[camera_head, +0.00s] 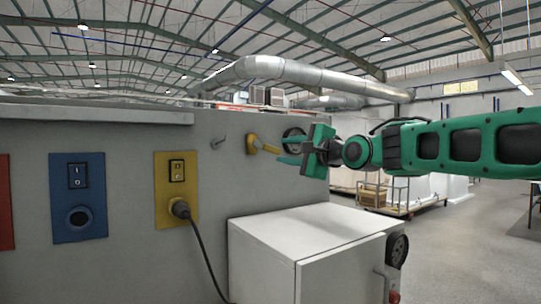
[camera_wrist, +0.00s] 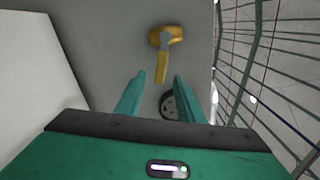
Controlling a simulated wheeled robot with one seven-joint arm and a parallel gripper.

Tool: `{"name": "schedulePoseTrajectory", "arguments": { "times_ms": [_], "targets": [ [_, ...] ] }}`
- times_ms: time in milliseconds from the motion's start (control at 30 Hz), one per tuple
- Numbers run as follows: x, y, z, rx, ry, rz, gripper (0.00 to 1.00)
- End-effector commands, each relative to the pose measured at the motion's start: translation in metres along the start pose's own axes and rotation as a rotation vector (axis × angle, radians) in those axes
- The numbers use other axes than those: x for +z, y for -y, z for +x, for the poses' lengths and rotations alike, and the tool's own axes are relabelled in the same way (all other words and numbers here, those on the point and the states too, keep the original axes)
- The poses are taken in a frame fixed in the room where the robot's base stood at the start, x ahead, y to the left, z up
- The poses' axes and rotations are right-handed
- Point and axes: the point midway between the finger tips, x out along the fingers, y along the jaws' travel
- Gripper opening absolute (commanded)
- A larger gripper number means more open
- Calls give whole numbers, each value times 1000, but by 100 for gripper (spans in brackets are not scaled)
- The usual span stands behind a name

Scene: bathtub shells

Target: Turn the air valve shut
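The air valve (camera_head: 253,144) is yellow and sits on the grey wall panel, right of a small metal hook. Its yellow lever handle (camera_head: 271,149) points right, roughly level, toward my gripper (camera_head: 282,149). In the wrist view the valve body (camera_wrist: 166,37) is at the top centre and the handle (camera_wrist: 162,67) points down the picture. My gripper also shows there (camera_wrist: 159,82), with its two green fingers apart and nothing gripped. The handle's end appears in the gap between the fingertips, nearer the left one. I cannot tell whether they touch.
A round dark gauge (camera_head: 294,138) is on the panel behind my gripper. A white box (camera_head: 310,245) stands below. A yellow socket plate (camera_head: 176,182) with a black plug and cable, and a blue switch plate (camera_head: 78,195), are left. Open floor lies right.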

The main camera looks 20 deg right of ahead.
Motion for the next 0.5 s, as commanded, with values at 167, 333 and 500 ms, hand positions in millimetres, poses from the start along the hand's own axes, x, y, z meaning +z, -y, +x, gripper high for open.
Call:
{"name": "schedulePoseTrajectory", "arguments": {
  "times_ms": [167,333,500],
  "targets": [
    [0,-1,34,1,0,-2,34],
    [0,0,58,0,0,-1,34],
    [0,0,72,-1,1,-2,34]
  ]
}}
